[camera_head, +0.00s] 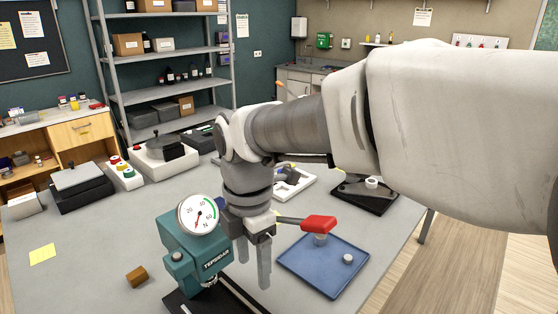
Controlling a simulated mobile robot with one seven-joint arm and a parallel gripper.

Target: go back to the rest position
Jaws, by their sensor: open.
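My gripper (254,272) points down over the grey table (95,265), near its front. Its two fingers are apart, and nothing shows between them. It hangs just right of a teal device with a round dial gauge (198,214) on top. A lever with a red handle (319,223) sticks out to the right behind the fingers. My arm comes in from the right and covers part of the table's back. Only this one view is given, so the exact gap between the fingers and the device cannot be told.
A blue tray (296,268) with small grey pieces lies right of my gripper. A brown block (136,277) and a yellow note (42,254) lie at left. Several devices, including a button box (124,175), line the table's back. The left middle of the table is clear.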

